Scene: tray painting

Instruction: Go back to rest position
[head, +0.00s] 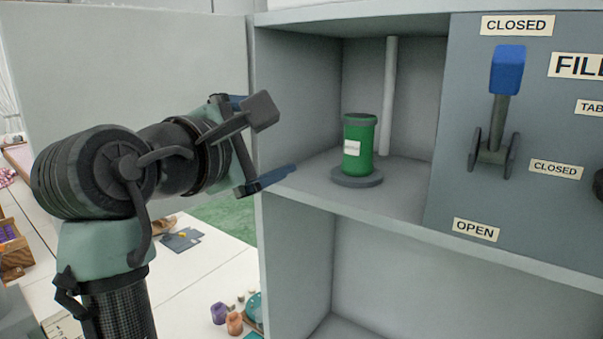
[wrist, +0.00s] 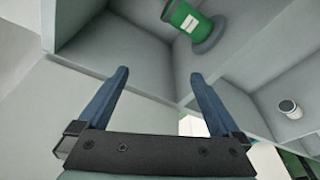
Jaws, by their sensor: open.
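My gripper (head: 262,180) is in front of the left side of a grey cabinet in the head view. In the wrist view its two blue fingers (wrist: 160,85) are spread apart with nothing between them. A green canister (head: 359,148) with a grey lid and a white label stands upright on a round grey base in the cabinet's upper compartment. It also shows in the wrist view (wrist: 186,17), beyond the fingers and apart from them.
The panel right of the compartment bears a blue-handled lever (head: 508,72) and OPEN and CLOSED labels. A cabinet door or side panel (head: 130,65) stands at left. The lower compartment (head: 400,270) looks empty. Small coloured containers (head: 234,323) lie below.

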